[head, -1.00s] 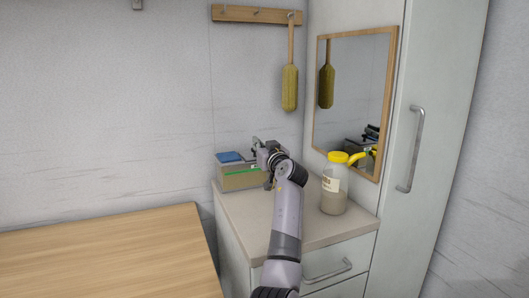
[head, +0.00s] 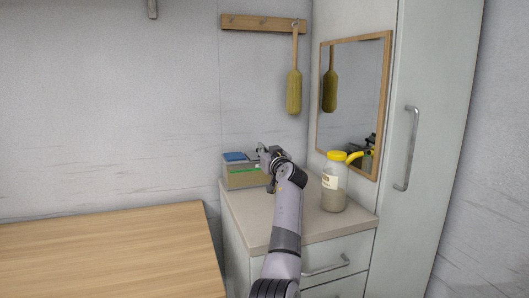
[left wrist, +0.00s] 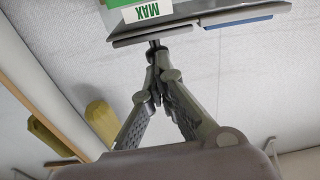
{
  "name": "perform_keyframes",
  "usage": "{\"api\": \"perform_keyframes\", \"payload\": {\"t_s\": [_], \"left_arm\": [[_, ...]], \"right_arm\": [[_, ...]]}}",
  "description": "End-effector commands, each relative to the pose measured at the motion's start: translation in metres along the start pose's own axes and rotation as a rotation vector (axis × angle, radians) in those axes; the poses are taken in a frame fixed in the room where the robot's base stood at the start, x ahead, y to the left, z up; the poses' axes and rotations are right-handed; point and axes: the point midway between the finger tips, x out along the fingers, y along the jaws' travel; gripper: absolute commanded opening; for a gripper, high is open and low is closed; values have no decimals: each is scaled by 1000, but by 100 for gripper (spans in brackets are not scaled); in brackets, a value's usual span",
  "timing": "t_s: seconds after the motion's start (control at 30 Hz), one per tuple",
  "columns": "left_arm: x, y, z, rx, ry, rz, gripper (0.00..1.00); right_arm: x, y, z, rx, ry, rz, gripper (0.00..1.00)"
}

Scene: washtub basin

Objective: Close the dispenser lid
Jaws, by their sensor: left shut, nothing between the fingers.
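The dispenser is a box (head: 246,180) with a green stripe, standing at the back left of the counter by the wall. A blue piece (head: 235,156) shows on its top; I cannot tell exactly how far the lid is open. My left gripper (head: 264,156) is at the box's right end, partly hiding it. In the left wrist view the shut, empty fingertips (left wrist: 156,48) are close to the box's edge, with the green and white MAX label (left wrist: 147,11) beyond them. The blue piece (left wrist: 238,21) shows there too. Contact is unclear. My right gripper is not in view.
A yellow-capped jar (head: 334,185) stands on the counter (head: 262,226) to the right of my arm. A framed mirror (head: 351,110) is behind it. A brush (head: 294,92) hangs from a wooden rail (head: 262,23). A bare wooden surface (head: 110,252) lies at left.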

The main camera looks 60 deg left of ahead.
Motion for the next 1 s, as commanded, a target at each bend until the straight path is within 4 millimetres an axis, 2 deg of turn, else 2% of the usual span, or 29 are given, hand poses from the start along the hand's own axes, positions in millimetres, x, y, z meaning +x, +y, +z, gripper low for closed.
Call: {"api": "perform_keyframes", "payload": {"t_s": [0.3,0.47,1.0], "left_arm": [[-1,-1,0,1,1,-1,0],[-14,0,0,1,3,0,0],[-108,1,-1,0,1,2,0]], "right_arm": [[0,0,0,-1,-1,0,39],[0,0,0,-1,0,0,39],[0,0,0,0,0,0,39]]}}
